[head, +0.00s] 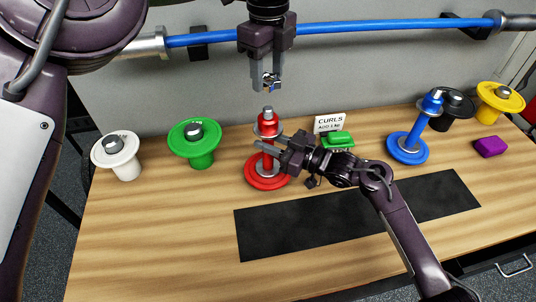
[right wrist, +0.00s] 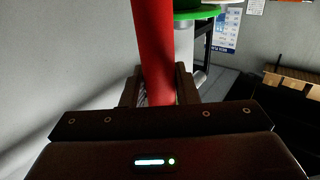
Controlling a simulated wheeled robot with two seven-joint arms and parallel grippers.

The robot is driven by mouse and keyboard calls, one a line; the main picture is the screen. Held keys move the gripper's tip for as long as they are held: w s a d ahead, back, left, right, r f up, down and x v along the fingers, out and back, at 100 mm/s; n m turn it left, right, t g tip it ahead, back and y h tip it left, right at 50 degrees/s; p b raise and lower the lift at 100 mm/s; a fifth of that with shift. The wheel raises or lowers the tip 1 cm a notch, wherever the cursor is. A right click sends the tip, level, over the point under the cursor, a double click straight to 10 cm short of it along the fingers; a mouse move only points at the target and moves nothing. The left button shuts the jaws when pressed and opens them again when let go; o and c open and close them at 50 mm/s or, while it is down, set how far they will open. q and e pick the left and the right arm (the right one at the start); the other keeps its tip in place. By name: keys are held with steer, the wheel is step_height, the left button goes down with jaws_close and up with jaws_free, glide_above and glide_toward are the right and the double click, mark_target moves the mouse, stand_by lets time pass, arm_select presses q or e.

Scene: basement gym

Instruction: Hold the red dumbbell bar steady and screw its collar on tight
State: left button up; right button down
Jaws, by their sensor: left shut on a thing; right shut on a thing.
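The red dumbbell bar (head: 267,163) stands upright on a red round base (head: 269,182) on the wooden bench, with a silver disc and silver tip near its top. My right gripper (head: 262,147) is shut on the bar below that disc. In the right wrist view the red bar (right wrist: 154,50) runs between the fingers (right wrist: 158,88). My left gripper (head: 269,82) points down above the bar's tip, apart from it. It is shut on a small silvery piece, seemingly the collar (head: 270,78). The fingers partly hide this piece, so its exact shape is unclear.
White (head: 124,164) and green (head: 198,155) weights stand left. A blue dumbbell (head: 411,145), black weight (head: 455,105), yellow weight (head: 500,100) and purple block (head: 490,147) stand right. A sign (head: 329,123) and green object (head: 340,139) are close behind my right gripper. A black mat (head: 300,232) lies in front.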

mark_target(268, 108)
arm_select(q)
steer(key=shift+f, duration=2.45)
steer(key=shift+f, duration=0.9)
steer(key=shift+f, duration=0.6)
